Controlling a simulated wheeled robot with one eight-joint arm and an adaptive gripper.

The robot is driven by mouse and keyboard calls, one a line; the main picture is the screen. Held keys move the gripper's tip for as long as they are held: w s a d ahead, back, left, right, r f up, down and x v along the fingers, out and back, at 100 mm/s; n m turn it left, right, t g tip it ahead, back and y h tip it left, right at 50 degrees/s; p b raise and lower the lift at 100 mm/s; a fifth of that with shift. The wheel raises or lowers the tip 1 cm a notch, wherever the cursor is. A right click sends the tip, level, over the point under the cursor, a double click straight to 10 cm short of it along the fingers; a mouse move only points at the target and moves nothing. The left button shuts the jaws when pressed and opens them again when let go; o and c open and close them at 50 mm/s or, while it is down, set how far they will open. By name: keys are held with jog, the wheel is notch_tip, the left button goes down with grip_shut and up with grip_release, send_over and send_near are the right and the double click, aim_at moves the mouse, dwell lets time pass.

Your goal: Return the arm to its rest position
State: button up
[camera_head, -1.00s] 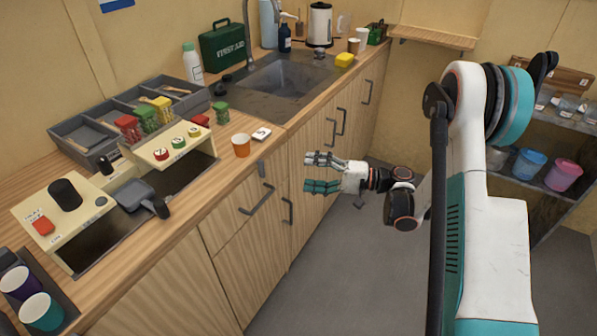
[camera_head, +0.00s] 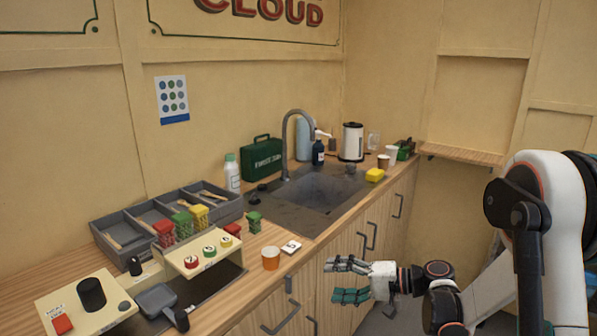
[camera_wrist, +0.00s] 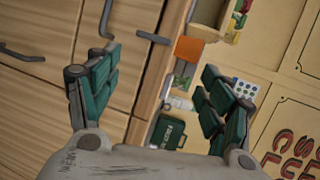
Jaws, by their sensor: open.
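My gripper (camera_head: 349,281) is open and empty. It hangs in the air in front of the counter's cabinet doors, at the lower middle of the head view, with its fingers pointing left. In the wrist view my gripper (camera_wrist: 155,100) shows its two teal fingers spread wide, with nothing between them. Beyond the fingers the wrist view shows the cabinet fronts, the orange cup (camera_wrist: 189,48) and the wall. My arm comes in from the right side of the head view, bent at its joints.
The wooden counter holds an orange cup (camera_head: 271,258), a button panel (camera_head: 190,250), a grey tray (camera_head: 160,205), a sink (camera_head: 320,190) and a green first-aid box (camera_head: 262,158). Cabinet handles (camera_head: 280,318) stick out near my gripper. A wall shelf (camera_head: 462,154) is behind my arm.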

jog(key=s+d+r+n+h, duration=0.1)
jog(key=s+d+r+h, duration=0.2)
jog(key=s, duration=0.6)
jog(key=s+d+r+n+t+h, duration=0.1)
jog(key=s+d+r+h, duration=0.2)
jog(key=s+h, duration=0.3)
jog(key=s+d+r+n+t+h, duration=0.1)
jog(key=s+d+r+h, duration=0.2)
jog(key=s, duration=0.9)
jog(key=shift+s+d+r+n+h, duration=0.2)
jog(key=shift+n+h, duration=0.1)
jog(key=shift+h, duration=0.9)
